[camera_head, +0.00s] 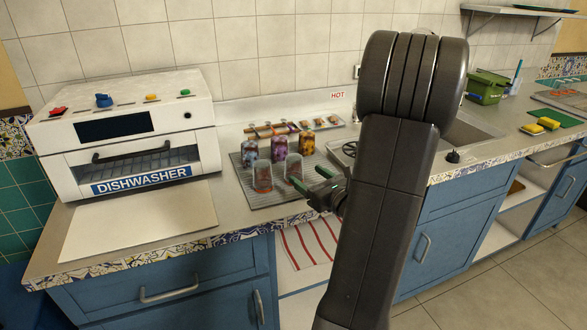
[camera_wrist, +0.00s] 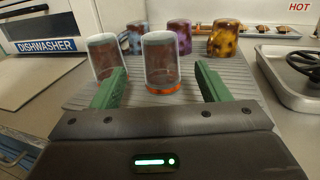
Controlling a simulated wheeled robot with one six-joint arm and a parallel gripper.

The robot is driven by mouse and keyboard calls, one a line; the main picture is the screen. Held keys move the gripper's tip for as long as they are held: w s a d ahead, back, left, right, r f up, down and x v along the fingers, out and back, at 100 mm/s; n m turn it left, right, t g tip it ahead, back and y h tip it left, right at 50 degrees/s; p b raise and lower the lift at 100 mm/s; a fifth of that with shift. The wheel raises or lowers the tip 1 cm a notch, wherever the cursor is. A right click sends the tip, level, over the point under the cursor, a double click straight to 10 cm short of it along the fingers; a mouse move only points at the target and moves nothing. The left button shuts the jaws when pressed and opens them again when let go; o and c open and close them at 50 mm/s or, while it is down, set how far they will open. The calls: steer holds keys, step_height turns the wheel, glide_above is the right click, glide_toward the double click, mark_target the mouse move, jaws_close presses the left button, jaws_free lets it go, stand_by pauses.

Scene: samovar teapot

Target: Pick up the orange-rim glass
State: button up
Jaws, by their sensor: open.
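The orange-rim glass (camera_wrist: 163,62) stands upside down on a grey ribbed mat (camera_wrist: 245,88), its orange rim at the bottom. It is ahead of my gripper (camera_wrist: 161,72), roughly centred between the green fingers. My gripper is open and empty; the fingers point toward the glass, and I cannot tell how far they reach beside it. In the head view my gripper (camera_head: 309,178) is just right of this glass (camera_head: 294,167), which one finger partly hides. A second upturned glass (camera_wrist: 105,55) stands to its left, near the left fingertip; it also shows in the head view (camera_head: 263,177).
Blue (camera_wrist: 133,38), purple (camera_wrist: 181,33) and yellow-brown (camera_wrist: 224,40) mugs stand behind the glasses. A metal tray (camera_wrist: 290,75) with a dark round item lies right. A sink (camera_head: 470,135) is beyond my arm.

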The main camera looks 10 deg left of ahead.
mark_target(300, 169)
steer(key=x, duration=0.3)
steer(key=shift+w+d, duration=0.1)
steer(key=shift+w, duration=0.05)
steer(key=shift+r+x, duration=0.15)
steer(key=shift+x, duration=1.4)
steer(key=shift+r+x, duration=0.15)
steer(key=shift+x, duration=1.4)
steer(key=c, duration=1.1)
